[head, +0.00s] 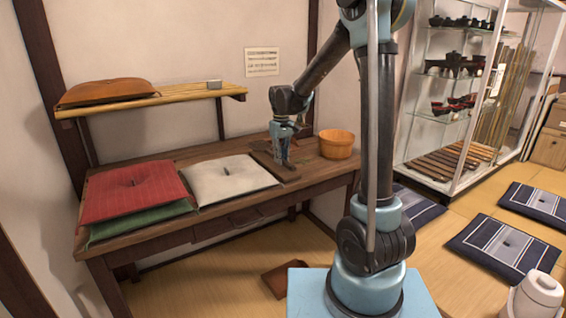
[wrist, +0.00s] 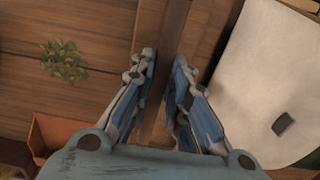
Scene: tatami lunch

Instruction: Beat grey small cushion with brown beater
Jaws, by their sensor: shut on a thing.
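The pale grey small cushion (head: 232,178) lies flat on the wooden table, with a dark tuft at its middle. It also shows at the right of the wrist view (wrist: 262,75). My gripper (head: 283,158) is low over the table, just right of the cushion. In the wrist view its blue fingers (wrist: 163,98) are shut on a narrow brown bar, which appears to be the brown beater (wrist: 172,35). The bar runs away from me, beside the cushion and apart from it. Its far end is out of the wrist view, and my gripper hides part of it in the head view.
A red cushion (head: 130,195) lies on a green one (head: 140,224) at the table's left. A wooden tub (head: 336,144) stands right of my gripper. A shelf (head: 190,95) above holds a brown cushion (head: 105,92). Green leaves (wrist: 63,62) show in the wrist view.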

